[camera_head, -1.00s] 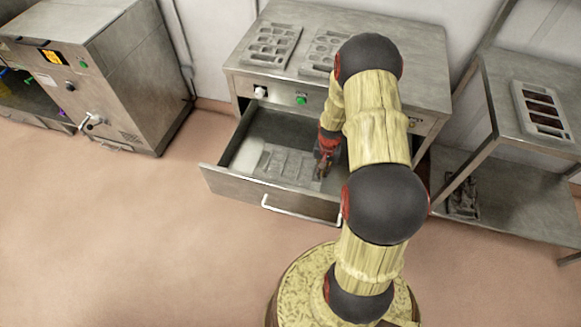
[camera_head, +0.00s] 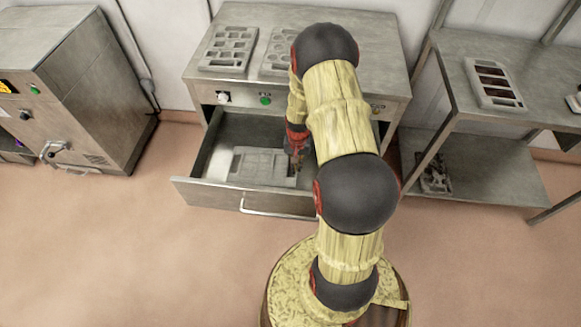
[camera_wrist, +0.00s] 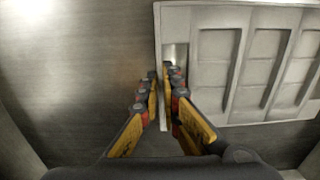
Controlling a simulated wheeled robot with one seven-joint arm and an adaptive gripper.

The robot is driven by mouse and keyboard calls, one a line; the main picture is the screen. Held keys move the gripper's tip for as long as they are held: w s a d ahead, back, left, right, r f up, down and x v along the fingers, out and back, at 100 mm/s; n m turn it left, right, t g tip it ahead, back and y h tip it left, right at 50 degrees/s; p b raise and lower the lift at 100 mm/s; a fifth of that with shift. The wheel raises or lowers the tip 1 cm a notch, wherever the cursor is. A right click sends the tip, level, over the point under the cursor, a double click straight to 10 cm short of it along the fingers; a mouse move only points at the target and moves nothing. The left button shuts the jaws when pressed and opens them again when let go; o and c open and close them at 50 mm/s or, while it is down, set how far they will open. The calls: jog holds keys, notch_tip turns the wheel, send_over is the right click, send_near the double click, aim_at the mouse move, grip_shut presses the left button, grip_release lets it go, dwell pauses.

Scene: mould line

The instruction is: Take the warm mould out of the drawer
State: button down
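The mould (camera_head: 258,163) is a pale grey tray with several recessed compartments. It lies flat in the open drawer (camera_head: 205,192) under the steel bench. My gripper (camera_head: 297,165) reaches down into the drawer at the mould's right end in the head view. In the wrist view the mould (camera_wrist: 262,17) fills the upper right. The fingertips partly hide that wall. I cannot tell from the pictures whether the mould is warm.
Two other moulds, one on the left (camera_head: 230,48) and one partly behind my arm (camera_head: 277,52), lie on the bench top (camera_head: 375,70). A shelf table (camera_head: 550,75) on the right bears another filled mould (camera_head: 493,83). A steel machine (camera_head: 90,90) stands on the left. The floor in front is clear.

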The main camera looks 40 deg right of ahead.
notch_tip(320, 180, up, 8)
jog(key=p, duration=0.2)
jog(key=shift+r+p, duration=0.25)
jog(key=shift+p, duration=0.1)
jog(key=shift+r+p, duration=1.3)
jog(key=shift+r, duration=0.6)
